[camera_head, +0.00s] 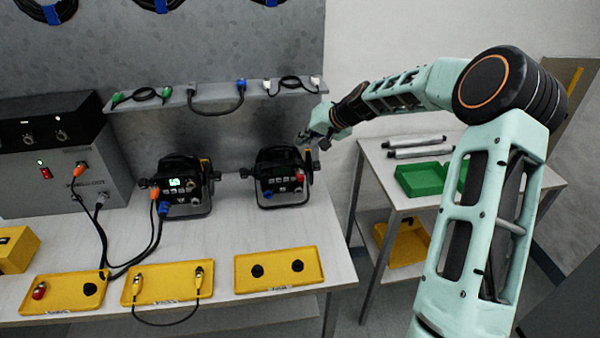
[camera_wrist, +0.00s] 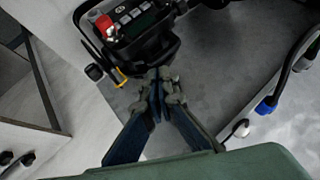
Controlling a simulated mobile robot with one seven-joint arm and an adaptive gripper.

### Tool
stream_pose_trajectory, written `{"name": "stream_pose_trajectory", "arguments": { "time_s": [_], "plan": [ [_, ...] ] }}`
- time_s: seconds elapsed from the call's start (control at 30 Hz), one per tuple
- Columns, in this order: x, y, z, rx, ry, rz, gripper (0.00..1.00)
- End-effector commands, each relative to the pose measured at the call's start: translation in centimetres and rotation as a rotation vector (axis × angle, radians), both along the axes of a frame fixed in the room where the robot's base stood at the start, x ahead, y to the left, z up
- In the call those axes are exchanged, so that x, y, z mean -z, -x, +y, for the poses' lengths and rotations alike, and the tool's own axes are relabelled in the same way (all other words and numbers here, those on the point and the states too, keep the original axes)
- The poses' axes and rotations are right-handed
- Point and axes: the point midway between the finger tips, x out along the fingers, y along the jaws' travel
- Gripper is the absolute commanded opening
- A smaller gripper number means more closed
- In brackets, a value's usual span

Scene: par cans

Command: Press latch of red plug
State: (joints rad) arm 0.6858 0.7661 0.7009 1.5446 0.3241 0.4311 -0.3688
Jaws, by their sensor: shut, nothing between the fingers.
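The red plug (camera_head: 298,173) sits on the front of the right black par can (camera_head: 283,187), on its right side. In the wrist view the red plug (camera_wrist: 104,24) shows at the upper left, beside the par can's small screen and buttons. My gripper (camera_head: 314,141) is behind and above the right end of that par can. In the wrist view my gripper (camera_wrist: 160,82) has its fingertips together with nothing between them, below the par can's housing and apart from the red plug. The plug's latch is too small to make out.
A second par can (camera_head: 180,185) with orange and blue plugs stands to the left. A shelf (camera_head: 215,95) with cables runs behind. Yellow trays (camera_head: 278,270) line the table's front; the left one holds a red connector (camera_head: 39,291). A side table (camera_head: 450,165) stands at right.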

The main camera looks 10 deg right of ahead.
Motion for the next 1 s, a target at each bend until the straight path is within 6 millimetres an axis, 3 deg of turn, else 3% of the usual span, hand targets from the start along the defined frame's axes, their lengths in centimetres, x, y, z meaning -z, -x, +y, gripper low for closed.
{"name": "stream_pose_trajectory", "arguments": {
  "time_s": [0.27, 0.73, 1.0],
  "plan": [
    [1.1, 0.0, 0.0, -0.002, 0.001, 0.001, 0.00],
    [7.5, 0.0, 0.0, -0.002, 0.003, -0.001, 0.00],
    [8.9, 0.0, 0.0, -0.001, 0.002, -0.001, 0.00]
  ]
}}
